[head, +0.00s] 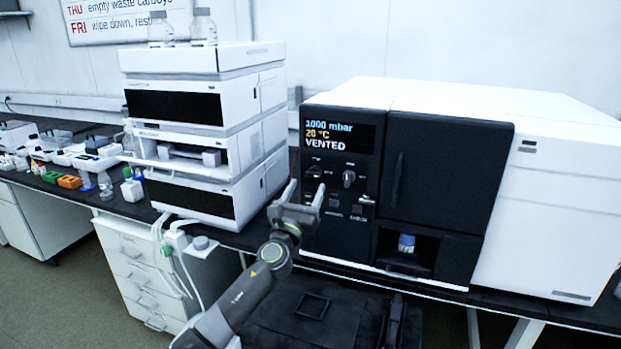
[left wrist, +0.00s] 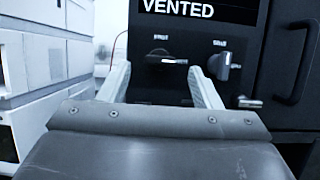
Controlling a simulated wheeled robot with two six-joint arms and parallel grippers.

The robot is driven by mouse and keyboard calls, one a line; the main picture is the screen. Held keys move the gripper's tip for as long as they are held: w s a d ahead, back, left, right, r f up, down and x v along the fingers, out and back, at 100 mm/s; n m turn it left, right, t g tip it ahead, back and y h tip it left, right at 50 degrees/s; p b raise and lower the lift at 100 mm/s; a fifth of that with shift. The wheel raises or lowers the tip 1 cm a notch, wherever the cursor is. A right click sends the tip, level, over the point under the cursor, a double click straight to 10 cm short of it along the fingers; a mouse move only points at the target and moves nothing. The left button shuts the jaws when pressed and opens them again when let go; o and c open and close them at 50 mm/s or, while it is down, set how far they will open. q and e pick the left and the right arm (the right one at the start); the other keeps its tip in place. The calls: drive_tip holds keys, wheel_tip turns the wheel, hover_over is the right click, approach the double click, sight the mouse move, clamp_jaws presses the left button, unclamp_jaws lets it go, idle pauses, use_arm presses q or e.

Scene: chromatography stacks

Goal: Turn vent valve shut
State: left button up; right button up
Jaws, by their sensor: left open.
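The black instrument panel (head: 335,215) on the white cabinet has a display (head: 338,133) reading 1000 mbar, 20 °C, VENTED. Below it are two dark knobs, a left one (head: 316,170) and a right one (head: 348,178). Their labels are too small to read surely, so I cannot tell which is the vent valve. My left gripper (head: 305,185) is open and empty in front of the panel. Its fingertips (left wrist: 161,67) appear either side of the left knob; contact cannot be told.
A white instrument stack (head: 270,95) stands left of the panel. A dark door with a handle (head: 397,180) is to the right. A blue-capped vial (head: 406,243) sits in the recess below. Small bench items (head: 69,182) lie at far left.

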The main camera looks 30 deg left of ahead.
sight(312, 175)
use_arm(q)
drive_tip(key=shift+x, duration=2.15)
drive_tip(key=c, duration=1)
